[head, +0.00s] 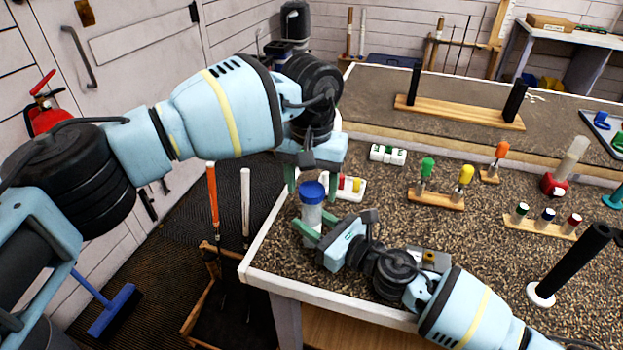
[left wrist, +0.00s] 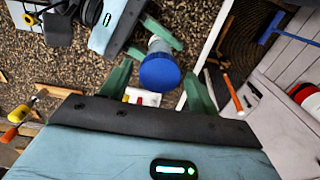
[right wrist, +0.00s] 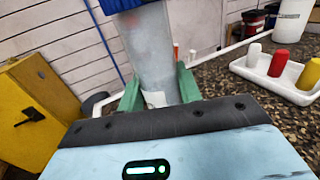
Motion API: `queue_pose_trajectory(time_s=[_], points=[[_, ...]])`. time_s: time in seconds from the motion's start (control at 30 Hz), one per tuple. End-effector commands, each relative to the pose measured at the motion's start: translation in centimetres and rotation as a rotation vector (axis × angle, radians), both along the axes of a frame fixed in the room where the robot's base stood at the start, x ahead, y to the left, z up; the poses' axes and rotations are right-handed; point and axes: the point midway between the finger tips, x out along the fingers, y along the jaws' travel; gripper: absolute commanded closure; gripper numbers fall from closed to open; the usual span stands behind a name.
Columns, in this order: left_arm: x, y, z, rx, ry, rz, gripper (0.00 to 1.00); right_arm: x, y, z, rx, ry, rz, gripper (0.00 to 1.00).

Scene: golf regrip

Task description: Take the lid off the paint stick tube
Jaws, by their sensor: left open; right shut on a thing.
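The paint stick tube (head: 312,216) is a clear, upright cylinder near the left corner of the bench, with a blue lid (head: 313,190) on top. My right gripper (head: 308,236) is shut on the tube's lower part from the front. In the right wrist view the tube (right wrist: 152,45) stands between the green fingers, with a sliver of the lid at the top edge. My left gripper (head: 314,180) is open and points down over the lid. In the left wrist view the lid (left wrist: 160,73) lies between the spread fingers, apparently untouched.
A white tray (right wrist: 270,85) with white, red and yellow paint sticks sits beside the tube. Screwdriver-like tools with green and yellow handles stand in a wooden block (head: 436,199). A black grip on a white base (head: 541,294) stands at right. The bench edge is close on the left.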

Motion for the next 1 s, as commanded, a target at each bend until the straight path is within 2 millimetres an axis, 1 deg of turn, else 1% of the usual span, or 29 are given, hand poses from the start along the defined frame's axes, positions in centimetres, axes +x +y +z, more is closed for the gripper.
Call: queue_pose_trajectory(time_s=[0.03, 0.3, 0.37, 0.47, 0.57, 0.67, 1.0], points=[[0.0, 0.0, 0.01, 0.0, 0.0, 0.0, 0.42, 0.0, 0.0, 0.02, 0.0, 0.0, 0.0, 1.0], [0.0, 0.01, 0.02, 0.0, 0.0, 0.0, 0.77, 0.01, -0.01, 0.02, 0.0, 0.0, 0.0, 1.0], [0.0, 0.01, 0.02, 0.0, 0.0, 0.0, 0.84, 0.01, -0.01, 0.02, 0.0, 0.0, 0.0, 1.0], [0.01, 0.02, 0.03, 0.0, 0.0, 0.007, 0.85, 0.01, -0.01, 0.02, 0.0, 0.0, 0.0, 1.0], [0.02, 0.03, 0.03, 0.0, 0.0, 0.063, 0.85, 0.02, -0.01, 0.02, 0.0, 0.0, 0.0, 1.0], [0.01, 0.03, 0.04, 0.0, 0.0, 0.191, 0.85, 0.02, -0.01, 0.02, 0.0, 0.0, 0.0, 1.0], [0.01, 0.05, 0.08, 0.001, -0.001, 0.747, 0.85, 0.02, -0.03, 0.02, 0.0, 0.0, -0.001, 1.0]])
